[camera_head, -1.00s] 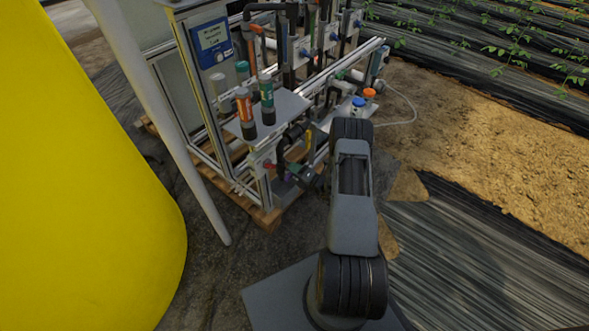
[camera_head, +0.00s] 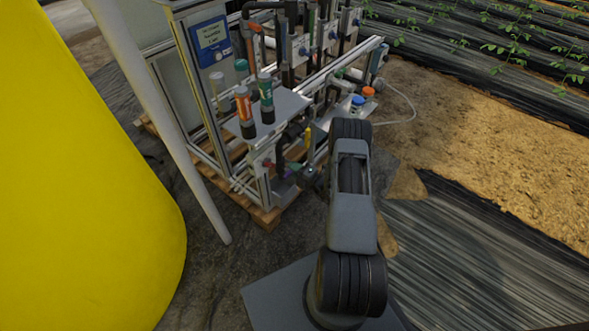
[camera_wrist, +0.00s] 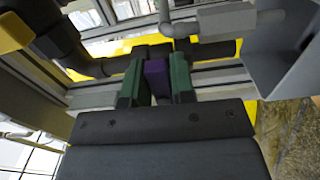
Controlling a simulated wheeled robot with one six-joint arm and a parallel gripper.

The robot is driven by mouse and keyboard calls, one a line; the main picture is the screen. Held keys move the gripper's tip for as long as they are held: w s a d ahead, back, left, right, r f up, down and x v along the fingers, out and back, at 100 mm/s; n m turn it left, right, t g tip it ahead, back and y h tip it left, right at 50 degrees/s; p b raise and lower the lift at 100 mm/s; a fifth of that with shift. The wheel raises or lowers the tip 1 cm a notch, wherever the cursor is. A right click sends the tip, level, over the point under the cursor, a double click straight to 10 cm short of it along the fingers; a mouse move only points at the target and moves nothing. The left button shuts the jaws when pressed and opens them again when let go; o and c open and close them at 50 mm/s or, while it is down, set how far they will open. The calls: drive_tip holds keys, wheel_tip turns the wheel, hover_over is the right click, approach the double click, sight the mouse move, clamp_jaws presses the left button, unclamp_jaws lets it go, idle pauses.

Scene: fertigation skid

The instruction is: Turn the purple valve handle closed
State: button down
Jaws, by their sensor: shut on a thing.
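The purple valve handle (camera_wrist: 157,77) shows in the wrist view as a short purple block between the two green fingers of my gripper (camera_wrist: 157,84). The fingers are shut on it, one on each side, and hide part of it. Dark pipe (camera_wrist: 95,66) runs behind the handle on both sides. In the head view my gripper (camera_head: 291,173) is at the low front corner of the skid (camera_head: 262,188), small and partly hidden by pipework. I cannot clearly make out the purple handle's angle there.
A yellow tank (camera_head: 80,180) fills the left side, with a pale post (camera_head: 165,110) beside it. A small shelf (camera_head: 285,108) with bottles sits above the gripper. A wooden pallet (camera_head: 267,218) lies under the skid. Bare soil is open at the right.

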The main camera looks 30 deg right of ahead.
drive_tip(key=c, duration=1)
unclamp_jaws()
drive_tip(key=shift+c, duration=0.2)
drive_tip(key=shift+s, duration=0.1)
drive_tip(key=p+v, duration=0.3)
drive_tip(key=v, duration=1)
drive_tip(key=shift+s, duration=0.3)
drive_tip(key=shift+d, duration=0.1)
